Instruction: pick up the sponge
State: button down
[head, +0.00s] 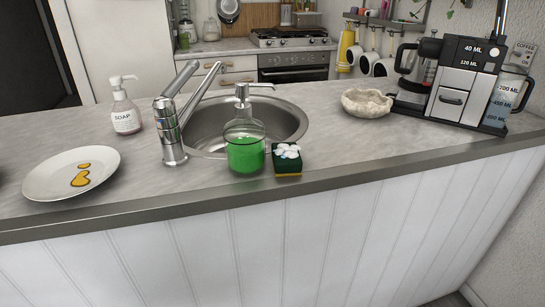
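The sponge (287,161) is a small block with a dark green top, a yellow lower layer and white foam on it. It sits on the grey counter near the front edge, just right of a clear soap dispenser with green liquid (245,154). It is in front of the sink. My gripper is not in the head view.
A chrome faucet (169,131) stands left of the round sink (292,131). A white soap bottle (125,110) and a plate (46,184) with yellow smears are further left. A stone-like bowl (367,104) and a coffee machine (464,86) stand right. Counter right of the sponge is clear.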

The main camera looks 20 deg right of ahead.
aim_at(286, 157)
jog(key=i+j, duration=0.1)
jog(key=j, duration=0.25)
jog(key=i+j, duration=0.1)
jog(key=j, duration=0.65)
jog(key=i+j+z, duration=0.1)
jog(key=j+z, duration=0.65)
jog(key=i+z, duration=0.15)
jog(key=z, duration=1.05)
jog(key=i, duration=0.9)
